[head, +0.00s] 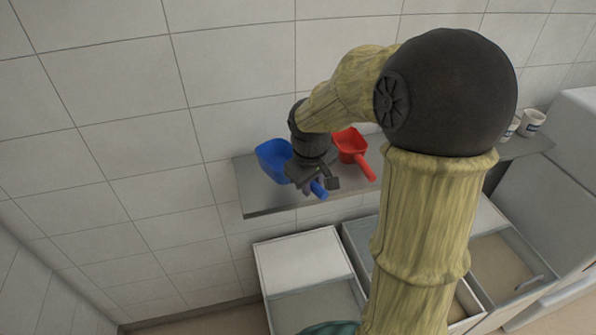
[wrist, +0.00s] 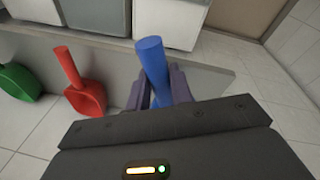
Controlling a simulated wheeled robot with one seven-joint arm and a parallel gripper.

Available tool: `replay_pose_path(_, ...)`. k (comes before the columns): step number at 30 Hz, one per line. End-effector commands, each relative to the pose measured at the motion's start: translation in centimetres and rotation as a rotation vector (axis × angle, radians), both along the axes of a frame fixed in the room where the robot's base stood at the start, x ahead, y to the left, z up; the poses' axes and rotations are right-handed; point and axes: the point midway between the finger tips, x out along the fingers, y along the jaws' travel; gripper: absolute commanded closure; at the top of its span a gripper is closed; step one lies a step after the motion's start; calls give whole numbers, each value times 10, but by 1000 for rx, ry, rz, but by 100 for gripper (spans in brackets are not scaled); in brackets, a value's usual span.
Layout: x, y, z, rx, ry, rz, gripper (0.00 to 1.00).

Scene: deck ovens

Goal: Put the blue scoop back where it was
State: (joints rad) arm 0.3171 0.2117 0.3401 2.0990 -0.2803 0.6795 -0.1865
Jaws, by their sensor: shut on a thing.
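The blue scoop (head: 273,160) is at the left end of the grey wall shelf (head: 262,202) in the head view, its bowl toward the wall and its handle toward the room. My gripper (head: 318,184) is shut on its handle, which rises between the fingers (wrist: 158,92) in the wrist view as a blue cylinder (wrist: 151,60). The bowl is hidden in the wrist view. I cannot tell whether the scoop touches the shelf or hangs just above it.
A red scoop (head: 350,144) lies on the shelf to the right. A green scoop (wrist: 18,82) lies beyond it in the wrist view. White mugs (head: 532,120) stand at the shelf's far right. Bins (head: 300,262) stand below. The tiled wall is close behind.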

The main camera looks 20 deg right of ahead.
Motion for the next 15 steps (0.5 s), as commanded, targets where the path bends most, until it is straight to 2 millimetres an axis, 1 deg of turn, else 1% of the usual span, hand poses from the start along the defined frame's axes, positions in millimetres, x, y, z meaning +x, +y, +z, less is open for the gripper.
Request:
replay_pose_path(1, 10, 1, 3, 1, 1, 2, 100)
replay_pose_path(6, 41, 4, 3, 2, 1, 8, 100)
replay_pose_path(9, 58, 5, 3, 2, 0, 9, 100)
replay_pose_path(15, 86, 5, 3, 1, 0, 8, 100)
